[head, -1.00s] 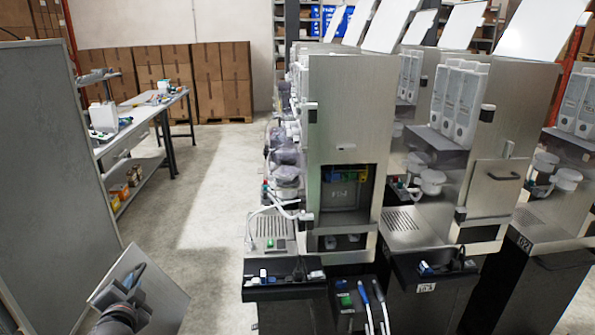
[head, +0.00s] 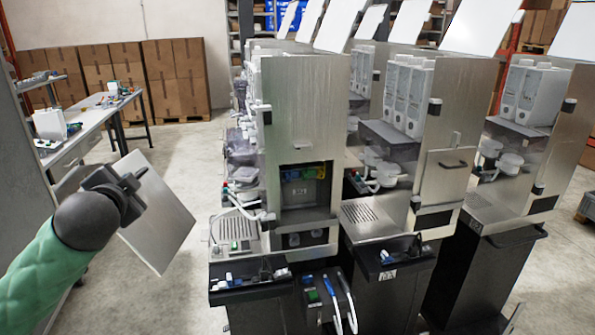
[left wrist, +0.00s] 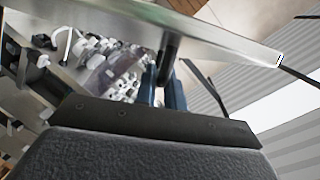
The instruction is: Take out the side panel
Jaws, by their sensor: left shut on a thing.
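A flat grey metal panel (head: 165,222) hangs tilted in my left gripper (head: 126,188) at the left of the head view, clear of the machines. The gripper is shut on the panel's dark handle. In the left wrist view the panel (left wrist: 215,32) crosses the top, with the dark handle post (left wrist: 169,50) between the fingers (left wrist: 165,88). The nearest dispenser machine (head: 300,115) has an open square bay (head: 302,188) in its steel side, with coloured parts inside. The neighbouring machine has a closed panel with a handle (head: 452,165). My right gripper is not in view.
A workbench (head: 88,122) with small items stands at the back left, before stacked cartons (head: 175,75). A black tray (head: 250,290) juts from the nearest machine's front. The floor (head: 185,160) between bench and machines is clear.

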